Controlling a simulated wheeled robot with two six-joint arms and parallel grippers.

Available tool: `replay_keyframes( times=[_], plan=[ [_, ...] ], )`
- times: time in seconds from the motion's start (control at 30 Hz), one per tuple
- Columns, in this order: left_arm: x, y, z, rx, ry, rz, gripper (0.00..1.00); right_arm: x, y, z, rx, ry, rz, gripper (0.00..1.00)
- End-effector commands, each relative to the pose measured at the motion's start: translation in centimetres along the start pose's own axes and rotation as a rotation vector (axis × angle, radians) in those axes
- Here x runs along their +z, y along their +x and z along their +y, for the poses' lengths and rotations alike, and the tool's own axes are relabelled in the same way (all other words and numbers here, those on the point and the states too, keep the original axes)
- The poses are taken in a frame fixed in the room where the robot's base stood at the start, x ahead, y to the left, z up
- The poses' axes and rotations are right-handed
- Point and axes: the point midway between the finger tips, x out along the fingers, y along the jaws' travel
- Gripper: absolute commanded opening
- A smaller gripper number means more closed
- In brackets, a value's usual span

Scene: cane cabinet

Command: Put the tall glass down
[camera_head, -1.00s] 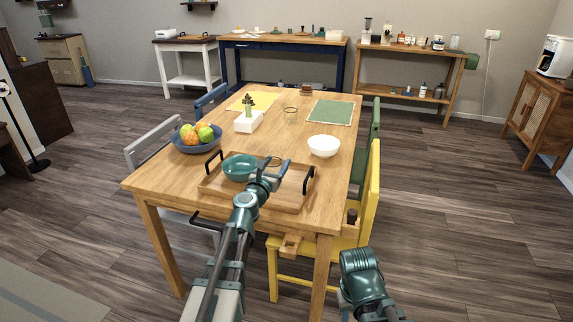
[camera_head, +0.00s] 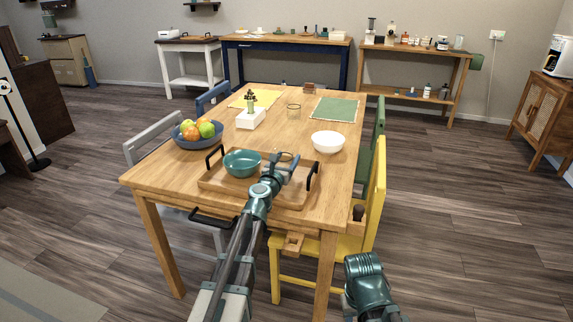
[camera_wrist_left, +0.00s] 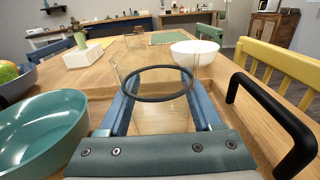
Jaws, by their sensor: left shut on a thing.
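The tall glass (camera_wrist_left: 158,110) is clear with a dark ring, and stands between the two blue fingers of my left gripper (camera_head: 282,168) in the left wrist view. My left gripper is shut on it. In the head view only a small part of the glass shows behind the fingers. The glass is over the wooden tray (camera_head: 290,201), right of the teal bowl (camera_head: 242,163); I cannot tell whether its base touches the tray. The teal bowl also shows in the left wrist view (camera_wrist_left: 38,130). My right gripper is out of view.
The tray's black handle (camera_wrist_left: 275,115) stands close on the right. A white bowl (camera_head: 328,142), another clear glass (camera_head: 294,111), a white planter (camera_head: 250,119) and a blue fruit bowl (camera_head: 197,137) are on the table (camera_head: 165,175). A yellow chair (camera_head: 373,200) is at right.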

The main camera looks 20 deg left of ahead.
Motion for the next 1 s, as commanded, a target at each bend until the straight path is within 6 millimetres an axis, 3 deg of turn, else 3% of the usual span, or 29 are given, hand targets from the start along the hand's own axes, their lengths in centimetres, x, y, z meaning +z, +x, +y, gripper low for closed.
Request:
replay_keyframes(
  times=[0.3,0.33,0.47,0.9,1.0],
  plan=[
    [-0.29,-0.01,0.02,0.000,0.000,0.000,0.00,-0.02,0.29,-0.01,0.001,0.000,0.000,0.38],
    [-0.19,-0.01,0.02,0.000,0.000,0.000,0.69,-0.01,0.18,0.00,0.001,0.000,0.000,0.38],
    [-0.12,-0.01,0.03,0.000,0.000,0.000,0.93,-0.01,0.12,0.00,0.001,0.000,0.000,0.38],
    [0.29,-0.01,0.03,0.000,0.000,0.000,0.96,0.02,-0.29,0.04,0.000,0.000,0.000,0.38],
    [0.18,-0.92,0.02,0.001,0.000,0.000,0.96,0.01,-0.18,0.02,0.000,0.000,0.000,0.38]
  ],
)
